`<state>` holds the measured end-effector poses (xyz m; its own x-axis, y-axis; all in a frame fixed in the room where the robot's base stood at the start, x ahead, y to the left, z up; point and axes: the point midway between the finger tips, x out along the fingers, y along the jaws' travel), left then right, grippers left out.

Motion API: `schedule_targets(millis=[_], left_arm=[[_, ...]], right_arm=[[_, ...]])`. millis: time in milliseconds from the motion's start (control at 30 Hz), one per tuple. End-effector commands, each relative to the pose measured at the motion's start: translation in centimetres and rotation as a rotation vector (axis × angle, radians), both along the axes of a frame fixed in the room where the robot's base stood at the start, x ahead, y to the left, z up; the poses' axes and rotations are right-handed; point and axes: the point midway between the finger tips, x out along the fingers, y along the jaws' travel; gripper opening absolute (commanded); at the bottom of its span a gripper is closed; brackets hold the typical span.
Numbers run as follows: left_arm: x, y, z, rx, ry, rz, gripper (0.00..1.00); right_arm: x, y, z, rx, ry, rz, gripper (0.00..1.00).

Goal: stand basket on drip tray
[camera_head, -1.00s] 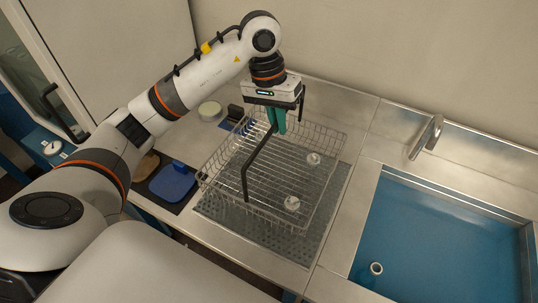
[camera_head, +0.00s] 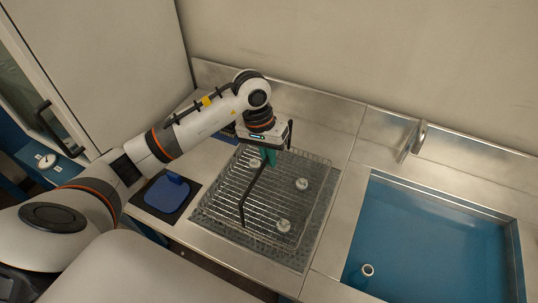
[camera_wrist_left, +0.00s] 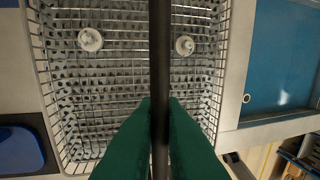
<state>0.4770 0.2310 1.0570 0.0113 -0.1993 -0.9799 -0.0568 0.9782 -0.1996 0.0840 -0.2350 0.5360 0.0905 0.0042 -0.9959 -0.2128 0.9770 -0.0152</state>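The wire basket (camera_head: 322,195) has a black handle (camera_head: 247,191) arching over it and holds several small round white pieces, such as one (camera_head: 283,225) near the front. The basket is over the grey textured drip tray (camera_head: 212,216), roughly lined up with it. Whether its underside touches the tray is hard to tell. My left gripper (camera_head: 268,158) is above the basket's back part, its green fingers on the handle. In the left wrist view the handle (camera_wrist_left: 160,50) runs between the closed fingers. My right gripper is not in view.
A blue sink basin (camera_head: 440,235) with a metal faucet (camera_head: 416,141) lies to the right. A blue pad on a dark mat (camera_head: 166,193) lies left of the tray. A cabinet with a black handle stands at far left. The steel wall edge runs behind.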

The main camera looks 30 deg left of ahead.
Motion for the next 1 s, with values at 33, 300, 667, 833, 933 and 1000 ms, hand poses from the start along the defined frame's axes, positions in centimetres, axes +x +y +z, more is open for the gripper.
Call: schedule_targets(millis=[33, 300, 667, 833, 933, 1000], left_arm=[[0.0, 0.0, 0.0, 0.000, 0.000, 0.000, 0.17], [0.0, 0.0, 0.0, 0.000, 0.000, 0.000, 0.30], [0.1, 0.7, 2.8, 0.002, -0.006, 0.000, 0.30], [0.1, 1.4, 6.5, 0.001, -0.008, 0.001, 0.30], [0.0, 1.8, 8.5, 0.001, -0.006, 0.001, 0.30], [0.0, 2.0, 9.6, 0.001, -0.005, 0.000, 0.30]], right_arm=[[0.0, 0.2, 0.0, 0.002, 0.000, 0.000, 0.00], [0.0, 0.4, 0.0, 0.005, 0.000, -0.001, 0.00], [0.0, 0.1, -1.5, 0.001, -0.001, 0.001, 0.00], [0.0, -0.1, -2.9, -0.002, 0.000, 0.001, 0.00], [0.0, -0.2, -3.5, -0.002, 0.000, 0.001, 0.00], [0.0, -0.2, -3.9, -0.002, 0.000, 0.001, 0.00]])
